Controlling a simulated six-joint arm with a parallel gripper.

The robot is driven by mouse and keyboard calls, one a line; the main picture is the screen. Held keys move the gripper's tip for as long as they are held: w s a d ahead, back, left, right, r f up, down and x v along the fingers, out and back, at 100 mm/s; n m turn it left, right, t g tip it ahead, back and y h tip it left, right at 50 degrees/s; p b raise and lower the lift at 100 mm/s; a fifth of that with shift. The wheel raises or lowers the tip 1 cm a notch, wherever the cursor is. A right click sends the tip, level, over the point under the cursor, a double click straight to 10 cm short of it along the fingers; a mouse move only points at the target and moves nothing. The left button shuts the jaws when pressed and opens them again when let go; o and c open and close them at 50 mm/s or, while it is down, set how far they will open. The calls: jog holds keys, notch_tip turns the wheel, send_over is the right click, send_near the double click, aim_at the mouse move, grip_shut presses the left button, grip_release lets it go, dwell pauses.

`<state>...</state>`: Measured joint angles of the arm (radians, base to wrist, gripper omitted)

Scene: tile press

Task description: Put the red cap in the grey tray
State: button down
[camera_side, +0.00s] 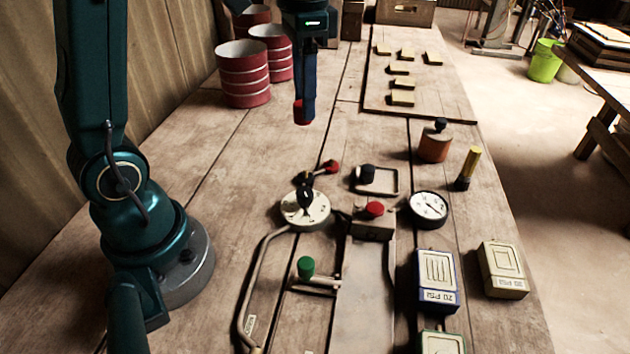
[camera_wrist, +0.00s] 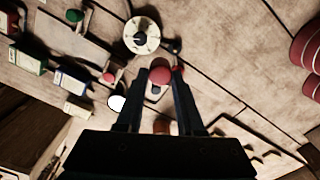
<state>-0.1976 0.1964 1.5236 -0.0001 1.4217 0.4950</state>
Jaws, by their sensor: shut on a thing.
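My gripper (camera_side: 305,118) hangs above the far part of the bench, fingers pointing down. It is shut on a red cap (camera_side: 299,110), which shows at the fingertips. In the wrist view the round red cap (camera_wrist: 159,75) sits between the two fingertips. A small rectangular tray (camera_side: 398,182) with a raised rim lies on the bench, nearer the side camera and to the right of my gripper. A dark knob-like cap (camera_side: 367,173) stands at its left end. In the wrist view the tray is mostly hidden behind the red cap and fingers.
A red-tipped lever (camera_side: 331,167) and a round dial base (camera_side: 305,212) lie left of the tray. A red-topped block (camera_side: 373,222), gauge (camera_side: 429,208) and orange weight (camera_side: 434,146) stand around it. Red-banded cans (camera_side: 243,75) stand back left; a board with yellow tiles (camera_side: 420,98) lies back right.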

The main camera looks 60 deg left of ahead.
jog(key=shift+s+d+r+n, duration=0.1)
jog(key=shift+s+d+n, duration=0.4)
jog(key=shift+d+n, duration=0.1)
jog(key=shift+s+f+n, duration=0.4)
jog(key=shift+f+n, duration=0.1)
jog(key=shift+n, duration=0.4)
jog(key=s+d+f+m, duration=0.1)
jog(key=s+d+f, duration=0.2)
jog(key=s+d, duration=0.1)
jog(key=s+d+f+m, duration=0.1)
jog(key=s+d+f, duration=0.3)
jog(key=d, duration=0.2)
jog(key=s+d+f+m, duration=0.2)
jog(key=s+d+f, duration=0.2)
jog(key=d, duration=0.1)
jog(key=shift+s+d, duration=0.15)
jog(key=shift+s, duration=0.25)
jog(key=shift+f, duration=1.95)
jog(key=shift+f, duration=0.1)
